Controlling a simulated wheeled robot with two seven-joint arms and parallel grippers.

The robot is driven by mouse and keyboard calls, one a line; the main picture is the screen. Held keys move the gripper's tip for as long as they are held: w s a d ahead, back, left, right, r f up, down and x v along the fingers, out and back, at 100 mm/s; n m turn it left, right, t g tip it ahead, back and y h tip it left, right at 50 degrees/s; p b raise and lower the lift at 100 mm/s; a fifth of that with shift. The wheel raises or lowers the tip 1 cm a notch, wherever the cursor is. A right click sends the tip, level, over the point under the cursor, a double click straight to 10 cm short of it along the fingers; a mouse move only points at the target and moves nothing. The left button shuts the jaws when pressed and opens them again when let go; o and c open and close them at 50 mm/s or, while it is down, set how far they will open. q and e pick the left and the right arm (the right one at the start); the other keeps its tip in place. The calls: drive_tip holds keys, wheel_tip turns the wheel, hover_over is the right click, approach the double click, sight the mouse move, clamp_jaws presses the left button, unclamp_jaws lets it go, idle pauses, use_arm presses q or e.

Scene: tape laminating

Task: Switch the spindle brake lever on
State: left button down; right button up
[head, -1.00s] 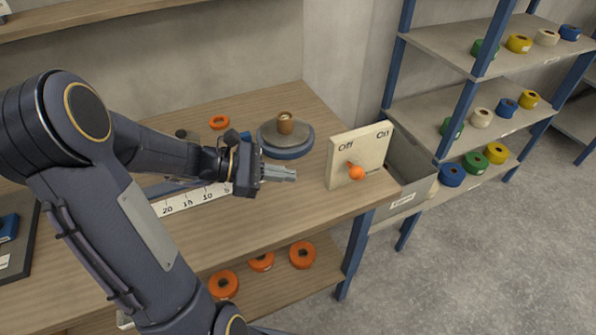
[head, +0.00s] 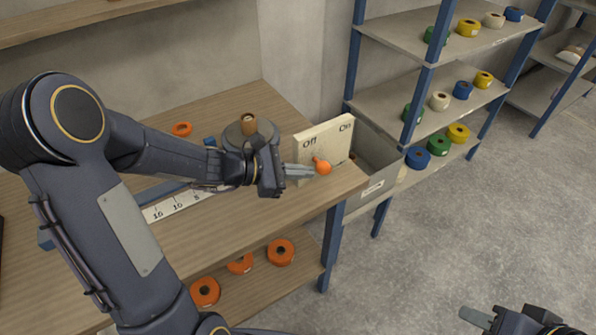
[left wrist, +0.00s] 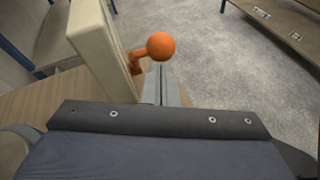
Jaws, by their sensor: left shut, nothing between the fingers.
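The spindle brake lever is an orange arm with a ball knob (head: 323,168) on a cream panel (head: 340,147) marked Off at left and On at right. In the head view the knob sits below the Off side. My left gripper (head: 300,171) is shut and empty, its fingertips just left of the knob. In the left wrist view the knob (left wrist: 161,46) is just beyond the left fingertips (left wrist: 160,75), with the panel (left wrist: 97,40) to the left. Whether they touch is unclear. My right gripper (head: 475,317) is partly in view at the bottom right, away from the table.
The panel stands at the wooden table's (head: 225,215) right edge, beside a grey bin (head: 375,165). Tape shelves (head: 430,100) stand behind right.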

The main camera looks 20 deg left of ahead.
use_arm(q)
drive_tip(key=r+p, duration=0.1)
drive_tip(key=p, duration=0.3)
drive_tip(key=w+d+r+g+y+p, duration=0.1)
drive_tip(key=p, duration=0.3)
drive_tip(key=shift+w+r+g+y, duration=0.1)
drive_tip(key=shift+r+g+y, duration=0.2)
drive_tip(key=shift+w+f+n+p, duration=0.1)
drive_tip(key=shift+f+n+p, duration=0.15)
drive_tip(key=shift+n+p, duration=0.05)
approach(317, 164)
drive_tip(key=shift+y, duration=0.3)
drive_tip(key=s+a, duration=0.2)
drive_tip(key=a, duration=0.1)
drive_tip(key=s+a+b, duration=0.1)
drive_tip(key=a, duration=0.1)
drive_tip(key=shift+a, duration=0.1)
